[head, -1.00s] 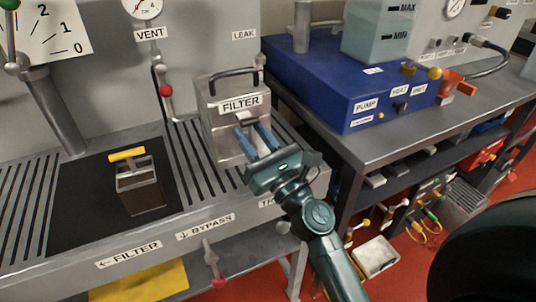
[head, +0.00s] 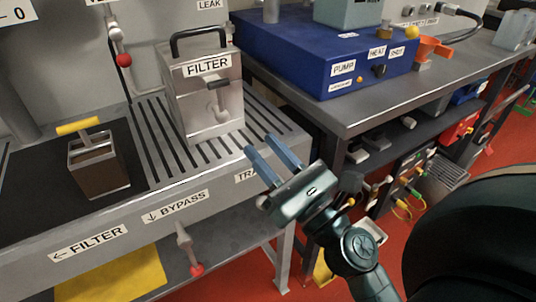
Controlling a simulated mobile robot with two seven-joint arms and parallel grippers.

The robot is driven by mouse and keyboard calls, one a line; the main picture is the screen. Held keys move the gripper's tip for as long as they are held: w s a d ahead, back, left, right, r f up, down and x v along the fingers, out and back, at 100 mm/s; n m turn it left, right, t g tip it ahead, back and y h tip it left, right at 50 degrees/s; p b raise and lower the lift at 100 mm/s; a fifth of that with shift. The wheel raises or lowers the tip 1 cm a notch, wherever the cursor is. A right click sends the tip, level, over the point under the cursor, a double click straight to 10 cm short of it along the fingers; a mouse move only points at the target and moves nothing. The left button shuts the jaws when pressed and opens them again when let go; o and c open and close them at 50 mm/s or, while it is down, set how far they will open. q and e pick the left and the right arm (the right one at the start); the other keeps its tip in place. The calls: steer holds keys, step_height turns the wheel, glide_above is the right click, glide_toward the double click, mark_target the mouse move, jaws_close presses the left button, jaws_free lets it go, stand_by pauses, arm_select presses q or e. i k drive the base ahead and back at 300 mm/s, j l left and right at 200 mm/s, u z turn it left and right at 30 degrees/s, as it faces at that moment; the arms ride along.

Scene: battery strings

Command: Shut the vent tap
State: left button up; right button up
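The vent tap (head: 116,32) is on the grey back panel at the upper left, under the partly cut-off VENT label (head: 97,2). Its lever hangs down and ends in a red ball (head: 123,60). My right gripper (head: 260,146) is well to the right of and below the tap. Its two blue fingers are apart with nothing between them, in front of the bench's front edge, right of the filter box. My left gripper is not in view.
A metal FILTER box (head: 205,100) with a black handle stands between the tap and my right gripper. A brown block with a yellow handle (head: 98,168) sits on the dark mat. The bypass tap (head: 188,250) hangs below the bench front. A blue pump unit (head: 300,60) stands at right.

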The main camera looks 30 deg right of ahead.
mark_target(124, 59)
steer(key=k+l, duration=0.15)
steer(key=k, duration=0.35)
steer(key=k+l, duration=0.2)
steer(key=k, duration=0.25)
